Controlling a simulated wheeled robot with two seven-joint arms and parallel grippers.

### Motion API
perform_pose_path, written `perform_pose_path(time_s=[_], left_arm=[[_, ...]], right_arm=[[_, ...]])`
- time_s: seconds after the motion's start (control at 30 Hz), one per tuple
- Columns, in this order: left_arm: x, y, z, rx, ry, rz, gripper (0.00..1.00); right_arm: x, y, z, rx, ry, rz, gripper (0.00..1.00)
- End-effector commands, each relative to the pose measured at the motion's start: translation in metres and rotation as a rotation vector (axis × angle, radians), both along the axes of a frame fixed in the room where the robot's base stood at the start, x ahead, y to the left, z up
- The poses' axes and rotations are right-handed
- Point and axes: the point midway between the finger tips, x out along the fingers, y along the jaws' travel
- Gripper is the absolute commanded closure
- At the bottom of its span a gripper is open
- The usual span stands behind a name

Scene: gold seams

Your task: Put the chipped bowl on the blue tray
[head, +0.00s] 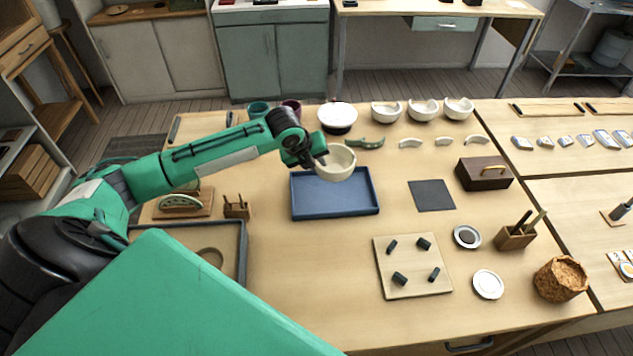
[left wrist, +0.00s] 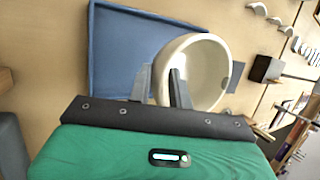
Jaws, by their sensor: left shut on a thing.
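My left gripper (head: 318,162) comes in from the left over the back part of the blue tray (head: 331,212). It is shut on the rim of a cream bowl (head: 337,165), which it holds tilted above the tray's back right part. In the left wrist view the two fingers (left wrist: 163,87) pinch the near wall of the bowl (left wrist: 205,75), with the tray (left wrist: 115,60) behind. The tray is otherwise empty. My right gripper is not in view.
Behind stand a white bowl (head: 337,118) and several white bowls with notched rims, such as one bowl (head: 386,113). A green curved piece (head: 366,143) lies behind the tray. A dark mat (head: 432,196) and a brown box (head: 484,173) are to the right. Table around the tray's front is clear.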

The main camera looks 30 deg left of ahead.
Motion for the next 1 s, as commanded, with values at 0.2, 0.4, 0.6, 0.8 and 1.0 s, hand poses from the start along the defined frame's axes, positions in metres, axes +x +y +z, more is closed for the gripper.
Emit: perform_pose_path(time_s=[0.2, 0.4, 0.6, 0.8, 1.0], left_arm=[[0.000, 0.000, -0.039, -0.001, -0.001, 0.001, 1.00], [0.000, 0.000, -0.052, -0.002, -0.001, 0.001, 1.00], [0.000, -0.001, -0.081, -0.003, 0.001, 0.002, 1.00], [0.000, 0.000, -0.088, 0.000, -0.003, 0.000, 1.00], [0.000, 0.000, -0.091, 0.001, -0.001, 0.000, 0.78]], right_arm=[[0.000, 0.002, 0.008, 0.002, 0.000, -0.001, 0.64], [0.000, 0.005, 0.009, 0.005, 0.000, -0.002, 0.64], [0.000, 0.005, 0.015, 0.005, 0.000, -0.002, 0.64], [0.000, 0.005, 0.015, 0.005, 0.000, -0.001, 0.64], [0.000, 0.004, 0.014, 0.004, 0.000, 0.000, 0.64]])
